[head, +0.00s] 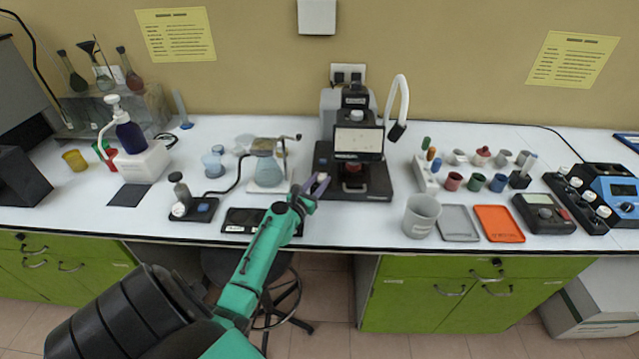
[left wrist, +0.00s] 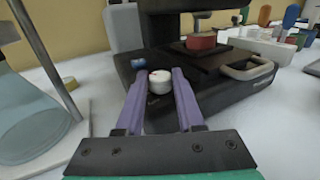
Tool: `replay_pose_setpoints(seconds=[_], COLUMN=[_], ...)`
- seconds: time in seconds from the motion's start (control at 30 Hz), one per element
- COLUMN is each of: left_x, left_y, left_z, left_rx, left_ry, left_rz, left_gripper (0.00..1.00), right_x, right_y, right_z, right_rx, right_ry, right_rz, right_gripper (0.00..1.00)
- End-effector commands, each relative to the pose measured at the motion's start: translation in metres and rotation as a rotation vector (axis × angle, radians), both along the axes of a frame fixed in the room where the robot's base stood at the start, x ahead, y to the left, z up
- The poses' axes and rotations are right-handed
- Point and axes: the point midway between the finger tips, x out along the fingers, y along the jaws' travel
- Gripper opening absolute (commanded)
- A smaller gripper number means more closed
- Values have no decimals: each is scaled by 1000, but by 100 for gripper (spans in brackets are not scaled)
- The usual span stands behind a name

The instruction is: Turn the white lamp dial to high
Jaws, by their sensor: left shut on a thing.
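The white dial (left wrist: 160,79) is a small round knob with a reddish mark on top, at the near left corner of the black instrument base in the left wrist view. My left gripper (left wrist: 163,85) has its two purple fingers on either side of the dial, shut on it. In the head view my left gripper (head: 317,184) reaches the front left corner of the black instrument (head: 362,184), and the dial is hidden there or too small to make out. I cannot read the dial's setting. My right gripper is not in view.
A flask on a stand (head: 267,170) is close on the left of my gripper. A grey beaker (head: 421,216), a grey tray (head: 458,223) and an orange tray (head: 498,223) stand to the right. A black scale (head: 243,220) lies at the front.

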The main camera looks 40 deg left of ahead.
Motion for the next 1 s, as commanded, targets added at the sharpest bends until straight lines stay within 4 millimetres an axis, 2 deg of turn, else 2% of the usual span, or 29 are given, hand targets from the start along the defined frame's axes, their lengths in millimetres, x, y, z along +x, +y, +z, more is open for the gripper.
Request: replay_pose_setpoints(seconds=[0.1, 0.3, 0.93, 0.97, 1.0], left_x=[0, 0, 0, 0, 0], left_y=[3, 3, 3, 3, 3], left_z=[-3, -2, 0, 0, 0], left_rx=[3, 2, -1, -1, -1], left_ry=[0, -2, -1, -1, -1], left_rz=[-67, -164, -219, -219, -219], left_gripper=[0, 0, 0, 45, 50], right_x=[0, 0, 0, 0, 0], right_y=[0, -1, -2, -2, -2], right_z=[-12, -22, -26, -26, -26], right_rx=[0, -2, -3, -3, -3], right_ry=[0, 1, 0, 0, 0], right_rz=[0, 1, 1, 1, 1], right_gripper=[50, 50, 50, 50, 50])
